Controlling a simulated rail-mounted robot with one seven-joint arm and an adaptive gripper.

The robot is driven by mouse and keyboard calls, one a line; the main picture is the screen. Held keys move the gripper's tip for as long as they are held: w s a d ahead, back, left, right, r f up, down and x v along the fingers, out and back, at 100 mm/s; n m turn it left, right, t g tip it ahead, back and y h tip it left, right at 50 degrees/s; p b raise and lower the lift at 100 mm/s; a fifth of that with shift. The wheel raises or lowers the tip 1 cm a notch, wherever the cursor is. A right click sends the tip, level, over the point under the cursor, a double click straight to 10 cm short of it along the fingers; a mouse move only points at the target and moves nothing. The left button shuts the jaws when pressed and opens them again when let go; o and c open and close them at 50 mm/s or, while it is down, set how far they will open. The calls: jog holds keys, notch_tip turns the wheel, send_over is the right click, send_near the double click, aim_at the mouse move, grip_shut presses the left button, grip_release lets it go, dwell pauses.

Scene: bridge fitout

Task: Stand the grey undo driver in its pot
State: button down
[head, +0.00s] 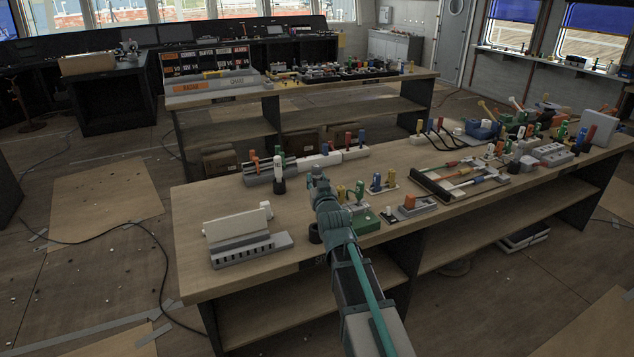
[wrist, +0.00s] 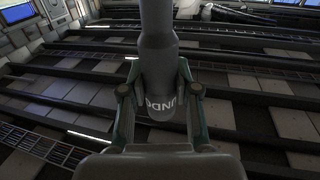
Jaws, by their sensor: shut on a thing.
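The grey undo driver (wrist: 158,60) is in my gripper (wrist: 160,100), with "UNDO" readable on its handle between the two fingers in the wrist view. My gripper (head: 318,182) is shut on it above the near workbench in the head view; the driver itself is hard to make out there. The wrist view looks up at the ceiling, so the gripper is not pointing straight down. A small dark round pot (head: 314,233) stands on the bench just left of my arm, partly hidden by it. I cannot see inside it or confirm that it is the driver's pot.
A grey slotted rack with a white block (head: 236,228) stands at the bench's left. A black and white upright piece (head: 279,172) stands near a grey holder behind. A green block (head: 365,220) and several coloured drivers stand right of my arm. Bare bench lies front left.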

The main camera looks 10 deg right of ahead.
jog(key=shift+f+b, duration=2.65)
jog(key=shift+f, duration=0.55)
jog(key=shift+f+b, duration=0.2)
jog(key=shift+b, duration=0.25)
jog(key=shift+f, duration=0.35)
jog(key=shift+f+b, duration=1.85)
jog(key=shift+f, duration=0.2)
jog(key=c, duration=0.8)
grip_release()
jog(key=shift+o, duration=0.2)
